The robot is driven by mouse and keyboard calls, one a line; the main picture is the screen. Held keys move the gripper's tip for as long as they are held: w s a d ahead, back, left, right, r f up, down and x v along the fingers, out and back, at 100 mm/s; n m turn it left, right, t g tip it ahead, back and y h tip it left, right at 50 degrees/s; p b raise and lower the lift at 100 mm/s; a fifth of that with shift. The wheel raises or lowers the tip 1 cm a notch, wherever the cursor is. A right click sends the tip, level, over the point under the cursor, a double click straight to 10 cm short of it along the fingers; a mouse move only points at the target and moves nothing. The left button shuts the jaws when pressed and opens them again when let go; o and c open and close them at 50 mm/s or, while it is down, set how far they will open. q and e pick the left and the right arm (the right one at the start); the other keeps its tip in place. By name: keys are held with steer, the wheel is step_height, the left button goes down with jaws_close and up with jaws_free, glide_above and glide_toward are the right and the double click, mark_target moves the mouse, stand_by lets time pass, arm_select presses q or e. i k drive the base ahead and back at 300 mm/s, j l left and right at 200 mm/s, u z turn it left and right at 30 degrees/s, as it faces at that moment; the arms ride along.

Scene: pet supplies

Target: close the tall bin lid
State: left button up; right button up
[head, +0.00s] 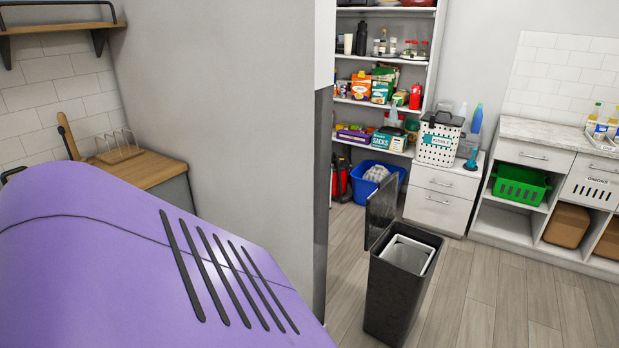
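The tall bin (393,297) is dark grey to black and stands upright on the wood floor, right of the picture's middle. Its lid (381,208) is open and stands up, hinged at the bin's left side. A light inner liner or bucket (408,254) shows in the open top. Neither of my grippers is in the head view, so their state does not show.
A large purple shape fills the lower left, close to the camera. A grey wall (225,110) ends left of the bin. Behind stand a blue tub (366,188), full shelves and a white drawer cabinet (438,199). Floor (492,300) right of the bin is clear.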

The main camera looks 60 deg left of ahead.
mark_target(380, 209)
steer(key=u, duration=1.55)
steer(key=i, duration=0.15)
